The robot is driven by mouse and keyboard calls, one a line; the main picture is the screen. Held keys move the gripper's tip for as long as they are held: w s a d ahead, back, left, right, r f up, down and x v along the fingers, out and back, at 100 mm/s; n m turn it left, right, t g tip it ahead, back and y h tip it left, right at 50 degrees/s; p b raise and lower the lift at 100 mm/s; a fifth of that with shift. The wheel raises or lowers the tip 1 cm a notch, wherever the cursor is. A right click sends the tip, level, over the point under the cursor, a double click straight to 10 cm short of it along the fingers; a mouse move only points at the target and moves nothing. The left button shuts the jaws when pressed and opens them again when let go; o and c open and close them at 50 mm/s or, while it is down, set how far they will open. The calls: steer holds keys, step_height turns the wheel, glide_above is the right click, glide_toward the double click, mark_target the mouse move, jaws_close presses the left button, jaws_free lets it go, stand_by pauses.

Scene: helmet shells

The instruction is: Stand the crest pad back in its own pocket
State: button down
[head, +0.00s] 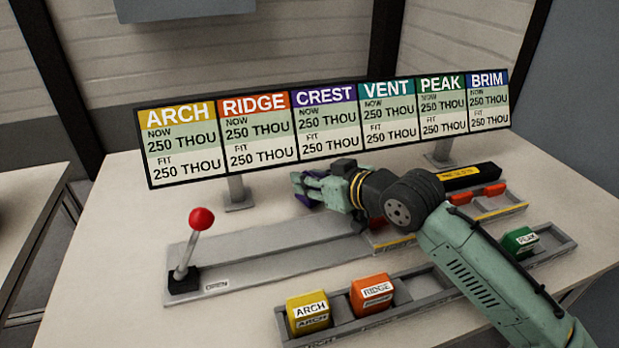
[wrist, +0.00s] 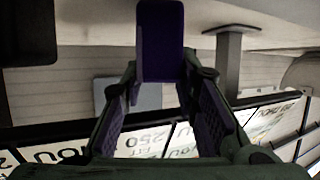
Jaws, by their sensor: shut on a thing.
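The crest pad (head: 303,200) is a purple block, matching the purple CREST heading on the board. My gripper (head: 300,186) is shut on it, above the table in front of the board. In the wrist view the pad (wrist: 160,40) sits between the fingertips (wrist: 160,75); no label on it shows. The pocket tray (head: 338,334) lies along the front of the table. A yellow ARCH pad (head: 308,312) and an orange RIDGE pad (head: 371,292) stand at its left, and a green PEAK pad (head: 519,240) at its right.
A display board (head: 330,128) on two posts stands behind; every column reads 250 THOU. A lever with a red knob (head: 202,218) rises at the left end of a long grey rail (head: 260,252). Red pieces (head: 492,190) sit at the rail's right. The table's left side is clear.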

steer(key=shift+w+a+f, duration=0.15)
steer(key=shift+w+f, duration=0.1)
steer(key=shift+f, duration=0.1)
steer(key=shift+f, duration=0.1)
steer(key=c, duration=1.2)
jaws_free()
steer(key=shift+c, duration=0.2)
